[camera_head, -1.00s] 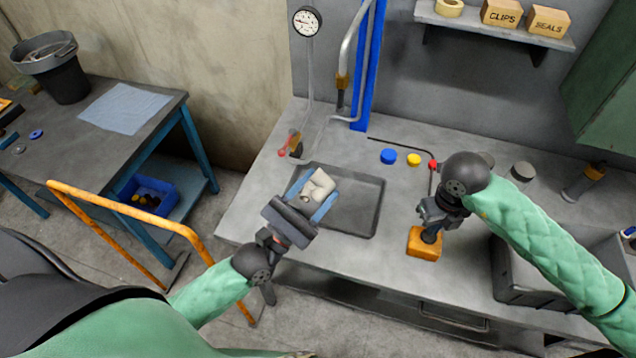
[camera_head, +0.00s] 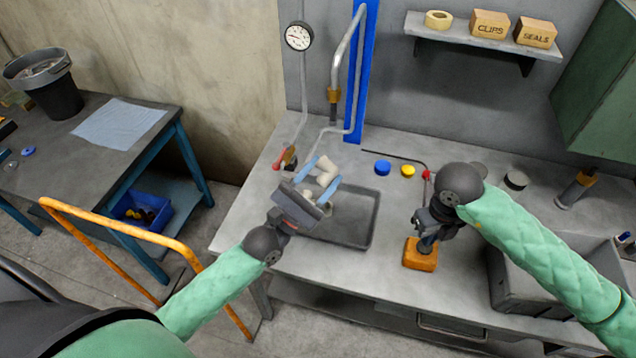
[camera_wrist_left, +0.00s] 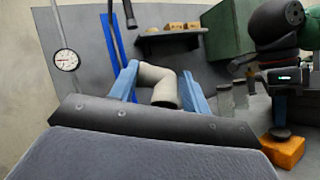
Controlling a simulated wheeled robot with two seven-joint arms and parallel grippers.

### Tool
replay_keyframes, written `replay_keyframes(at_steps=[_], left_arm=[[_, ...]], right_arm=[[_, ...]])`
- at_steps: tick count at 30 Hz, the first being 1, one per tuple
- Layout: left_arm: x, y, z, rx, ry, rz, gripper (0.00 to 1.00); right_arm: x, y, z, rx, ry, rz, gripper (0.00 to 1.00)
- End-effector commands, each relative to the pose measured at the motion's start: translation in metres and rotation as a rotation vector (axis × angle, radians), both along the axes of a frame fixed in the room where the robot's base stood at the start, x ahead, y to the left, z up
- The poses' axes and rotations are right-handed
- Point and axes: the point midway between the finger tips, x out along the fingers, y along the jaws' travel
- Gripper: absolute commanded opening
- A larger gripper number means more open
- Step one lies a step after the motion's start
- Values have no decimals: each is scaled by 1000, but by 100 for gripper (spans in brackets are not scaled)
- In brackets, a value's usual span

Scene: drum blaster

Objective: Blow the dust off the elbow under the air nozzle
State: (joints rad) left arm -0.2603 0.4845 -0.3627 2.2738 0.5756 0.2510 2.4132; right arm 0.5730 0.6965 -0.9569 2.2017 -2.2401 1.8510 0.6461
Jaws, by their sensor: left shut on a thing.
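The elbow (camera_head: 325,172) is a cream bent pipe piece. It sits between the blue fingers of my left gripper (camera_head: 317,180), which is shut on it. It is held above the tray, short of the nozzle. The elbow also shows in the left wrist view (camera_wrist_left: 163,86), between both fingers (camera_wrist_left: 160,88). Dust on the elbow is too small to tell. My right gripper (camera_head: 428,240) is just above an orange block (camera_head: 420,255); its jaws are unclear.
The dark tray (camera_head: 365,225) lies on the grey bench. A red-handled valve (camera_head: 280,160) stands left of the nozzle. Blue (camera_head: 382,167) and yellow (camera_head: 408,171) round pieces lie behind the tray. A grey bin (camera_head: 540,280) is at right.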

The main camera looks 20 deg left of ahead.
Motion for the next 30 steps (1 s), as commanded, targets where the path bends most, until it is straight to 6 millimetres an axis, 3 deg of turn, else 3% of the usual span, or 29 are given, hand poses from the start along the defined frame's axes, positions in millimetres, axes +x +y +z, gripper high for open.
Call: replay_keyframes(at_steps=[16,30], left_arm=[[42,0,1,0,-2,0,19],[52,0,1,-1,-1,0,19]], right_arm=[[0,0,0,0,0,0,0],[0,0,0,0,0,0,0]])
